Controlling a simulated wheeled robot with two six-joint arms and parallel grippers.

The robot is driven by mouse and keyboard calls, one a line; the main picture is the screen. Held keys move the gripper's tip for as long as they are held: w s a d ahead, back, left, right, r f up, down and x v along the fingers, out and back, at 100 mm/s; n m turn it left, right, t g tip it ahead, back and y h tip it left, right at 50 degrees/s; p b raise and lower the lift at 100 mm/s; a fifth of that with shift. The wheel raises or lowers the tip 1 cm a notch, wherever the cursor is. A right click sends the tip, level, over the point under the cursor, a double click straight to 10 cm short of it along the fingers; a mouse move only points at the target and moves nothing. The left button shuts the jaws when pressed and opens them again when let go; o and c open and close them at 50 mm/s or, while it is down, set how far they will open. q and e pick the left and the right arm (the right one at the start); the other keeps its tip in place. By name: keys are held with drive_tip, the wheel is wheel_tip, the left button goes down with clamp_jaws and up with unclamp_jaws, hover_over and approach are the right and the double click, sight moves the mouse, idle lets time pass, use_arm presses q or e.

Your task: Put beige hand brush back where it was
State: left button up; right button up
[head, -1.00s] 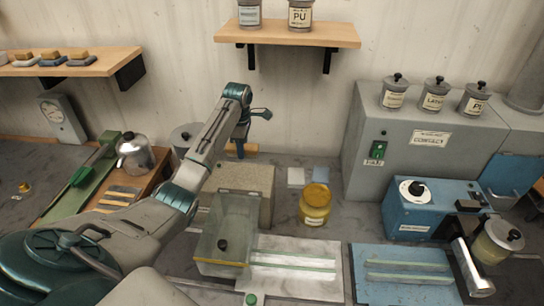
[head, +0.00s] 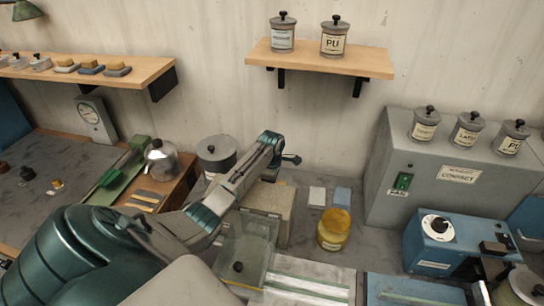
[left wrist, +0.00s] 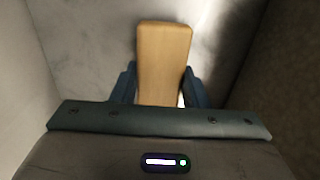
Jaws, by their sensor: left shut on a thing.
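In the left wrist view my left gripper (left wrist: 160,97) is shut on a long light-wood block, the beige hand brush (left wrist: 164,58). Its blue fingers press on both long sides. The brush's far end reaches over a pale, smooth surface; its bristles are not visible. In the head view my left arm reaches over the bench from the left. Its wrist is bent down behind the beige box, near the back wall, and the fingers and the brush are hidden there. My right gripper is not in view.
A beige box (head: 284,206), clear tank (head: 245,250) and yellow jar (head: 334,229) stand near my left arm. A grey pot (head: 216,153) is behind it. Several brushes (head: 90,66) sit on the left wall shelf (head: 140,75). White (head: 317,196) and blue (head: 342,196) pads lie beside the box.

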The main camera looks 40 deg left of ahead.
use_arm(q)
drive_tip(key=shift+f, duration=0.3)
drive_tip(key=shift+f, duration=0.1)
drive_tip(key=o, duration=0.9)
wheel_tip(320, 180, up, 11)
drive_tip(key=b, duration=0.4)
drive_tip(key=shift+f, duration=0.1)
drive_tip(key=shift+r+b, duration=0.3)
drive_tip(key=shift+r, duration=0.45)
drive_tip(key=shift+f, duration=0.1)
